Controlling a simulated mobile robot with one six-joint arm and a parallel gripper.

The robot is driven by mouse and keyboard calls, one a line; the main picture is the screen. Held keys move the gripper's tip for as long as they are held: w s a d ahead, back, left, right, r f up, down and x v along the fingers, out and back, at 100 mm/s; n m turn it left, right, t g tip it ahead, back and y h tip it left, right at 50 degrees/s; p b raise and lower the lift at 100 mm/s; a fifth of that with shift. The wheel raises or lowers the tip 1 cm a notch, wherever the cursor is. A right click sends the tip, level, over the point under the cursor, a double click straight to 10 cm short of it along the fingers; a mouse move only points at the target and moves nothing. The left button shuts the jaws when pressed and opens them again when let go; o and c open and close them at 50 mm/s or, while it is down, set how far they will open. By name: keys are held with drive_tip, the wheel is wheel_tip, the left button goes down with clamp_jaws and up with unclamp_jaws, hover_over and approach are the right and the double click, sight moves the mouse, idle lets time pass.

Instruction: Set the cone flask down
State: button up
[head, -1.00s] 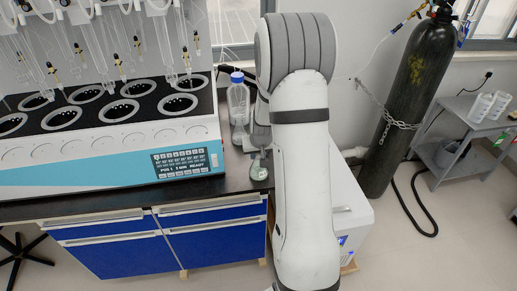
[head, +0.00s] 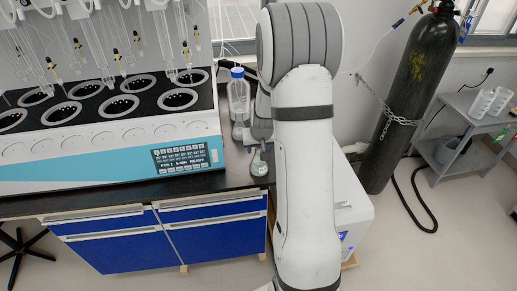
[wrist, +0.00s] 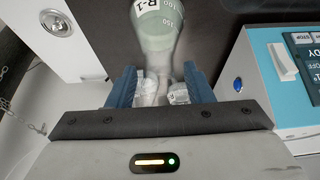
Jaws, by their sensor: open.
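The cone flask (head: 260,163), with pale green contents, stands on the dark bench top near its front right corner, just left of my arm. In the wrist view the flask (wrist: 157,28) shows its white label and volume marks, with its neck pointing towards my gripper (wrist: 160,88). The two blue fingers are apart, one on each side of the neck. I see gaps beside the neck, so the fingers do not clamp it. In the head view my gripper is mostly hidden behind my arm and small.
A clear bottle with a blue cap (head: 238,95) stands behind the flask. The large distiller (head: 110,165) fills the bench to the left. A black gas cylinder (head: 412,100) and a grey side table (head: 462,125) stand to the right.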

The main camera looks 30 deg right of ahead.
drive_tip(key=b+v, duration=0.1)
drive_tip(key=v, duration=1)
drive_tip(key=s+a+r+n, duration=0.1)
drive_tip(key=s+a+r, duration=0.2)
drive_tip(key=s+a, duration=0.4)
drive_tip(key=s+a+r+n+g+y, duration=0.1)
drive_tip(key=s+a+r+n, duration=0.1)
drive_tip(key=s+a, duration=0.6)
drive_tip(key=s+r, duration=0.1)
drive_tip(key=s, duration=0.6)
drive_tip(key=shift+r+g, duration=0.3)
drive_tip(key=shift+r, duration=0.05)
drive_tip(key=shift+d, duration=0.1)
